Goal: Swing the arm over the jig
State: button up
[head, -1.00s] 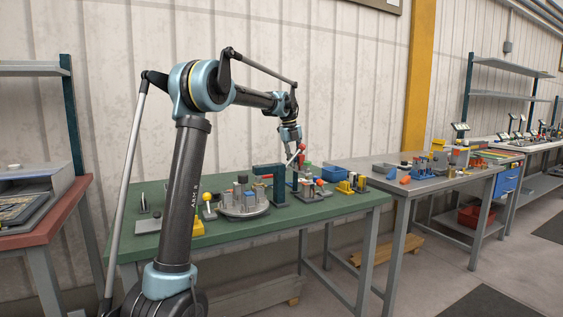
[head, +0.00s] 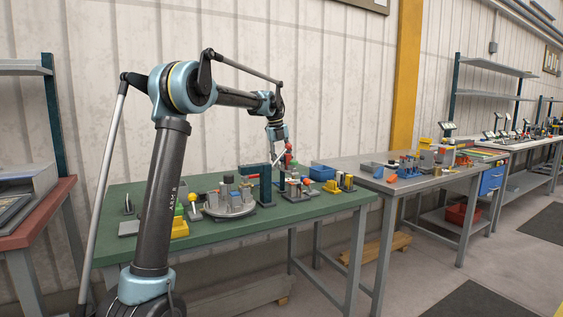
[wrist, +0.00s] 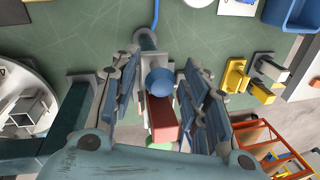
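My gripper (head: 279,146) is over the far right part of the green bench, above the small jig (head: 297,190), a grey plate with blocks on it. A pale rod and a red knob (head: 289,147) show close beside my fingers. In the wrist view my gripper (wrist: 163,100) is open, with its two blue-padded fingers apart. A blue ball (wrist: 160,81) and a red block (wrist: 161,119) show between them on a grey part. I cannot tell whether the fingers touch these. My gripper's body hides the lower part of the wrist view.
A teal upright frame (head: 265,188) stands just left of the jig, with a round grey fixture (head: 229,205) beyond it. A blue bin (head: 322,172) and a yellow part (head: 346,182) are to the right. A second grey bench (head: 408,187) adjoins the green one.

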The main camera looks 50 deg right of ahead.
jog(key=shift+w+r, duration=0.1)
jog(key=shift+r, duration=0.1)
notch_tip(320, 180, up, 11)
jog(key=w+a, duration=0.1)
jog(key=a, duration=0.1)
jog(key=shift+r, duration=0.2)
jog(key=shift+w, duration=0.1)
dwell(0.6)
